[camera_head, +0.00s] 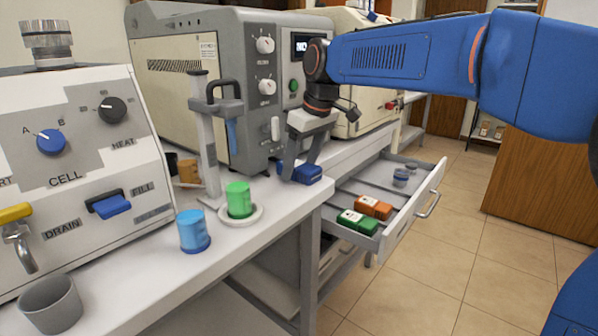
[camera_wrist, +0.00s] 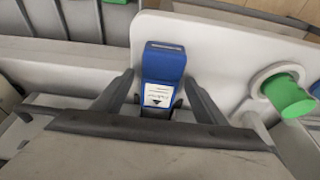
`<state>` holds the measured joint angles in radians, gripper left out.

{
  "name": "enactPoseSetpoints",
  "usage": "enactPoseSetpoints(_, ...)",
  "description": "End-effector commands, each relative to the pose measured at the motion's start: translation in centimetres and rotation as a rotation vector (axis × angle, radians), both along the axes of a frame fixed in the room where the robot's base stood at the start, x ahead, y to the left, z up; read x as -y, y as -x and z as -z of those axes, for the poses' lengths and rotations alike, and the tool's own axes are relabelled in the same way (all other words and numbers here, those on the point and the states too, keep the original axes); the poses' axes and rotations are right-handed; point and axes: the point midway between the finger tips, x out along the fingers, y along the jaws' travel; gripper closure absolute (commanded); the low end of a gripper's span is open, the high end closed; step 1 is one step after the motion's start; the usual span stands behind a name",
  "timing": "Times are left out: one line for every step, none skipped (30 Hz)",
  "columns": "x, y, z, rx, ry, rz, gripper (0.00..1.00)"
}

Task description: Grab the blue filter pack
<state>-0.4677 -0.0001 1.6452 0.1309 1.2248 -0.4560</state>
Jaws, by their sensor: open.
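The blue filter pack (camera_head: 308,173) lies on the bench near its right end, in front of the grey machine. In the wrist view the blue filter pack (camera_wrist: 163,67) shows a white label and sits between the two fingers. My gripper (camera_head: 297,172) reaches down over it from above, and its fingers partly hide the pack in the head view. In the wrist view my gripper (camera_wrist: 160,82) is open, with one finger on each side of the pack. Gaps show between the fingers and the pack.
A green cup (camera_head: 239,198) on a white dish and a blue cup (camera_head: 193,232) stand left of the pack. A grey press stand (camera_head: 208,140) is behind them. An open drawer (camera_head: 407,211) at right holds a green pack (camera_head: 358,222) and an orange pack (camera_head: 373,207).

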Motion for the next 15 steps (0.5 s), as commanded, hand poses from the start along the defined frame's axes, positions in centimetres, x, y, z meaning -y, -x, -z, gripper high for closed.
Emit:
enactPoseSetpoints(0.00, 0.00, 0.02, 0.000, 0.000, 0.000, 0.34)
enactPoseSetpoints(0.00, 0.00, 0.02, 0.000, 0.000, 0.000, 0.34)
enactPoseSetpoints(0.00, 0.00, 0.02, 0.000, 0.000, 0.000, 0.34)
enactPoseSetpoints(0.00, 0.00, 0.02, 0.000, 0.000, 0.000, 0.34)
enactPoseSetpoints(0.00, 0.00, 0.02, 0.000, 0.000, 0.000, 0.34)
enactPoseSetpoints(0.00, 0.00, 0.02, 0.000, 0.000, 0.000, 0.34)
enactPoseSetpoints(0.00, 0.00, 0.02, 0.000, 0.000, 0.000, 0.34)
enactPoseSetpoints(0.00, 0.00, 0.02, 0.000, 0.000, 0.000, 0.39)
enactPoseSetpoints(0.00, 0.00, 0.02, 0.000, 0.000, 0.000, 0.49)
enactPoseSetpoints(0.01, 0.00, 0.01, 0.000, 0.000, 0.000, 0.56)
enactPoseSetpoints(0.01, 0.00, 0.01, 0.000, 0.000, 0.000, 0.63)
enactPoseSetpoints(0.01, 0.00, 0.01, 0.000, 0.000, 0.000, 0.73)
enactPoseSetpoints(0.01, 0.00, 0.01, 0.000, 0.000, 0.000, 0.80)
enactPoseSetpoints(0.01, 0.00, 0.01, 0.000, 0.000, 0.000, 0.83)
enactPoseSetpoints(0.00, 0.00, -0.01, 0.000, 0.000, 0.000, 0.83)
